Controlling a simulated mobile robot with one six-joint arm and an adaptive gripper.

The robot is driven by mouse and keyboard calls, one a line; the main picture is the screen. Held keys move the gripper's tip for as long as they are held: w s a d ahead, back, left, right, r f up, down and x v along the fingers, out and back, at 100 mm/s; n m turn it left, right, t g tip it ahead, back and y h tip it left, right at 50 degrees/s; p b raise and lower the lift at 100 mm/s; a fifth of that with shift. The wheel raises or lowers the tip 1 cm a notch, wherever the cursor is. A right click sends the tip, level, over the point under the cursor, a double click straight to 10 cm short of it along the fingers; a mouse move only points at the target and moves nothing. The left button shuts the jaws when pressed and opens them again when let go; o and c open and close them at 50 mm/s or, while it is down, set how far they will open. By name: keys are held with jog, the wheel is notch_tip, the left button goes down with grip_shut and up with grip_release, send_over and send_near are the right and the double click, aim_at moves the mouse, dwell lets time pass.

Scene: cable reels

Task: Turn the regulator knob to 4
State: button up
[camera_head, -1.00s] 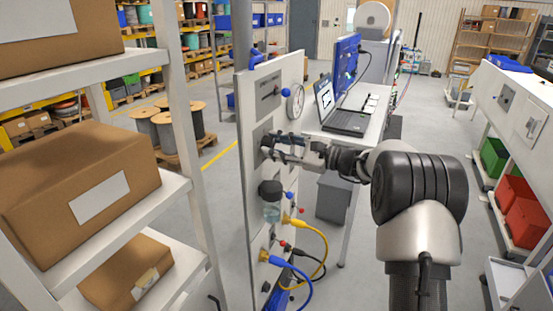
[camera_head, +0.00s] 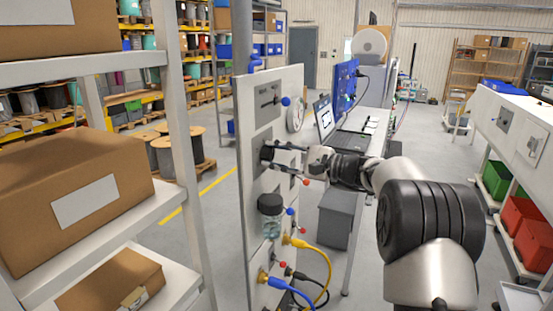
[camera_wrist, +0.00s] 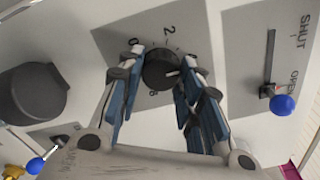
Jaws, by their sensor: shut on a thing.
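The regulator knob (camera_wrist: 161,70) is a dark round knob on a grey plate, with a pale mark on its lower right side in the wrist view. My gripper (camera_wrist: 161,77) is shut on the knob, one blue-padded finger on each side. In the head view my gripper (camera_head: 272,155) reaches the white upright panel (camera_head: 255,95) from the right. The knob (camera_head: 267,152) shows there as a small dark shape, partly covered by the fingers.
The wrist view shows a blue-tipped lever (camera_wrist: 283,104) beside SHUT and OPEN lettering, and a dark round cap (camera_wrist: 33,93). A shelf with boxes (camera_head: 75,195) stands left.

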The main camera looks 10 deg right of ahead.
jog(key=shift+r, duration=0.1)
jog(key=o, duration=1.1)
jog(key=v, duration=1.2)
